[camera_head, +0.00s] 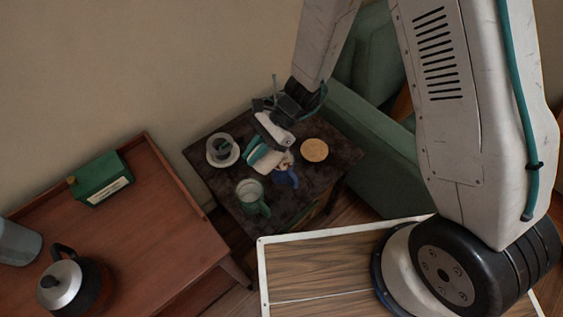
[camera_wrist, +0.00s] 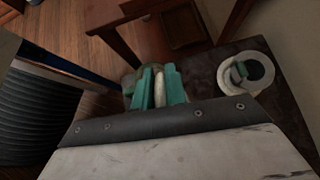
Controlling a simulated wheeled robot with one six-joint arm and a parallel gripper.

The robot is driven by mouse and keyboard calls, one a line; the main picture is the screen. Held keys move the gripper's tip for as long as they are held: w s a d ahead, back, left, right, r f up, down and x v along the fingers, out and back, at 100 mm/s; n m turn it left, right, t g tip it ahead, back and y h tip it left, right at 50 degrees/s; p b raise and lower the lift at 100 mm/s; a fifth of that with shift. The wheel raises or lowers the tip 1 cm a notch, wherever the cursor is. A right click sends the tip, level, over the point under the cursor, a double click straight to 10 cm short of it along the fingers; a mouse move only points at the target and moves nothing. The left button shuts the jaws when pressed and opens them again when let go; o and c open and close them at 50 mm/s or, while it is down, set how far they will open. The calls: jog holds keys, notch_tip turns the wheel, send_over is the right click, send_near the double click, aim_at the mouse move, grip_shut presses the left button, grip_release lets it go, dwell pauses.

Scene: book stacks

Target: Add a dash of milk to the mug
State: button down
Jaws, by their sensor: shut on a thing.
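A green mug (camera_head: 249,193) stands on the small dark table (camera_head: 200,170), at its near side, with its open top visible. My gripper (camera_head: 268,160) is over the middle of this table, behind and right of the mug. Its teal fingers are shut on a small blue jug (camera_head: 287,178) with a pale upper part. In the wrist view, a narrow cream part shows between the fingers (camera_wrist: 159,88). I cannot tell whether the jug touches the table, or how far it tilts. Its contents are not clear.
A round tan coaster (camera_head: 314,150) lies to the right. A brown sideboard (camera_head: 165,230) at left bears a green box (camera_head: 100,180) and a kettle (camera_head: 66,283). A green armchair (camera_head: 370,150) stands behind.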

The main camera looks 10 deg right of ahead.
jog(key=shift+w+d+g+y+p, duration=0.1)
jog(key=shift+d+g+y+p, duration=0.1)
jog(key=shift+g+y+p, duration=0.25)
dwell(1.1)
jog(key=shift+s+a+r+t+h, duration=0.1)
jog(key=shift+s+a+t+h, duration=0.15)
jog(key=shift+a+t+h, duration=0.25)
jog(key=shift+s+a+r+t+h, duration=0.1)
jog(key=shift+s+a+t+h, duration=0.15)
jog(key=shift+h, duration=0.4)
jog(key=shift+s+a+f+t+h, duration=0.1)
jog(key=shift+a+t+h, duration=0.2)
jog(key=shift+h, duration=0.1)
jog(key=shift+d+f, duration=0.1)
jog(key=shift+f, duration=0.1)
jog(key=s+a+f+t+h+b, duration=0.2)
jog(key=a+f+t+h+b, duration=0.1)
jog(key=a+f+h, duration=0.1)
jog(key=shift+s+a+h, duration=0.3)
jog(key=shift+a+h, duration=0.3)
jog(key=shift+h, duration=0.6)
notch_tip(320, 180, up, 5)
jog(key=shift+a, duration=0.1)
